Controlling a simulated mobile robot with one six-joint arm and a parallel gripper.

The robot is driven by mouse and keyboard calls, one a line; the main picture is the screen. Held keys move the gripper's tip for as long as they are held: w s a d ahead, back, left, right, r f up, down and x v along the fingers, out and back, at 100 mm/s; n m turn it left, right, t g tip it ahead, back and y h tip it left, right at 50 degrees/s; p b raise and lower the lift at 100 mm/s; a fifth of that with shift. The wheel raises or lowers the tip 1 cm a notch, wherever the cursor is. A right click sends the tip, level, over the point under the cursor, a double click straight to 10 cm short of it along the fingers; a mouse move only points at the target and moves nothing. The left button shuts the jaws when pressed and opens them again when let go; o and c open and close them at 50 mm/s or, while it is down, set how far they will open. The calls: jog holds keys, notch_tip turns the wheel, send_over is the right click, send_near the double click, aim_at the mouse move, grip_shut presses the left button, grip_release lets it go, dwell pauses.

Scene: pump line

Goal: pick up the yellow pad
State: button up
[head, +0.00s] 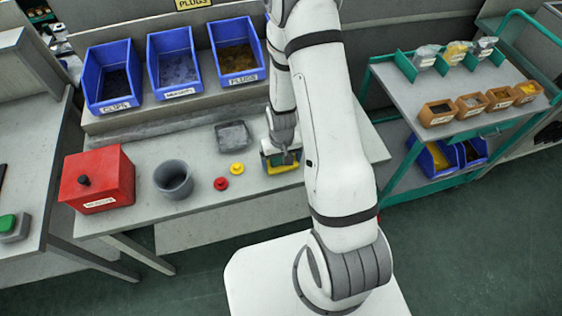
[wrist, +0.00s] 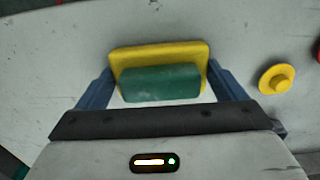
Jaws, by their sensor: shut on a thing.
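The yellow pad (wrist: 160,53) is a flat rounded plate with a green block (wrist: 160,84) on its near side. In the head view the pad (head: 284,169) is at the right part of the grey bench, partly hidden by my arm. My gripper (wrist: 160,72) has a blue finger at each side edge of the pad and is shut on it. The gripper (head: 283,152) points down in the head view. I cannot tell whether the pad touches the bench.
A yellow knobbed disc (head: 237,169), a red one (head: 221,184), a grey cup (head: 174,179), a red box (head: 98,179) and a grey tray (head: 233,137) stand left of the pad. Blue bins (head: 173,60) line the back shelf. A green-framed cart (head: 453,100) stands right.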

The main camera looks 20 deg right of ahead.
jog(key=shift+r, duration=0.1)
notch_tip(320, 180, up, 10)
jog(key=shift+f+b, duration=0.1)
jog(key=shift+b, duration=0.7)
